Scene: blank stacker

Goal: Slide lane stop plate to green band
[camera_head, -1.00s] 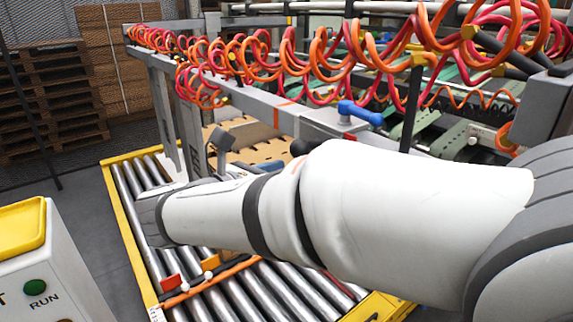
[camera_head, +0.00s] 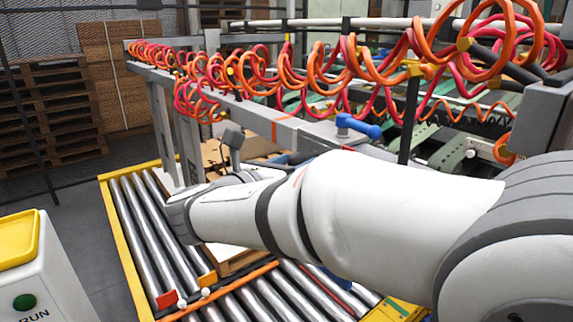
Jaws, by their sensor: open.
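An orange bar (camera_head: 250,275) lies across the roller conveyor. Near its left end are a red tab (camera_head: 167,299), an orange tab (camera_head: 207,281) and small white knobs (camera_head: 183,304). I cannot tell which of these parts is the lane stop plate. I see no clear green band on the rollers; my arm covers part of the lane. My arm reaches left over the conveyor, with its wrist beyond the bar. The gripper's fingers do not show.
The roller conveyor has a yellow side rail (camera_head: 122,240). A white-topped wooden stack (camera_head: 238,262) lies partly under my arm. A metal frame with orange and red coiled hoses (camera_head: 300,70) stands behind. A control box (camera_head: 45,285) with a green button stands at left.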

